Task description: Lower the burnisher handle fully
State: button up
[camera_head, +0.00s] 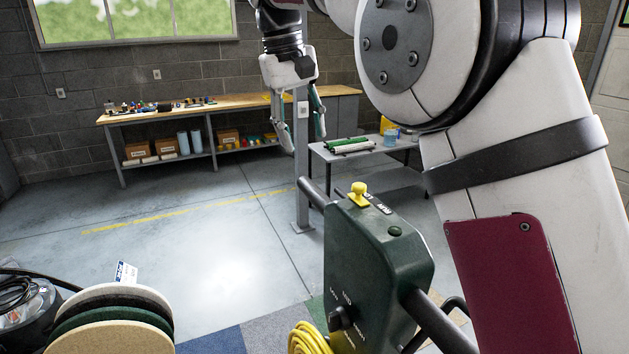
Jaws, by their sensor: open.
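The burnisher's dark green control head (385,268) stands upright at the lower middle, with a yellow knob (358,194) on top and a black dial on its face. A black handle grip (313,192) sticks out to its left, and a black handle bar (438,318) comes out at its lower right. The lower part of the burnisher is out of view. My gripper (304,143) is open and empty, pointing down. It appears above the left grip in the picture, apart from it; how far in depth I cannot tell.
Round pads (112,315) stand at lower left beside a black cable. A yellow cord (309,340) hangs by the control head. A grey post (301,185) stands behind my gripper. A small table (345,155) and a workbench (235,101) are farther back.

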aim_at(315, 190)
jog(key=d+f, duration=0.1)
jog(key=f, duration=0.3)
jog(key=w+f+p, duration=0.1)
jog(key=f, duration=0.4)
jog(key=d+f, duration=0.1)
jog(key=f, duration=0.3)
jog(key=shift+w+d+f, duration=0.15)
jog(key=shift+d+f, duration=0.05)
jog(key=shift+d, duration=0.1)
grip_shut()
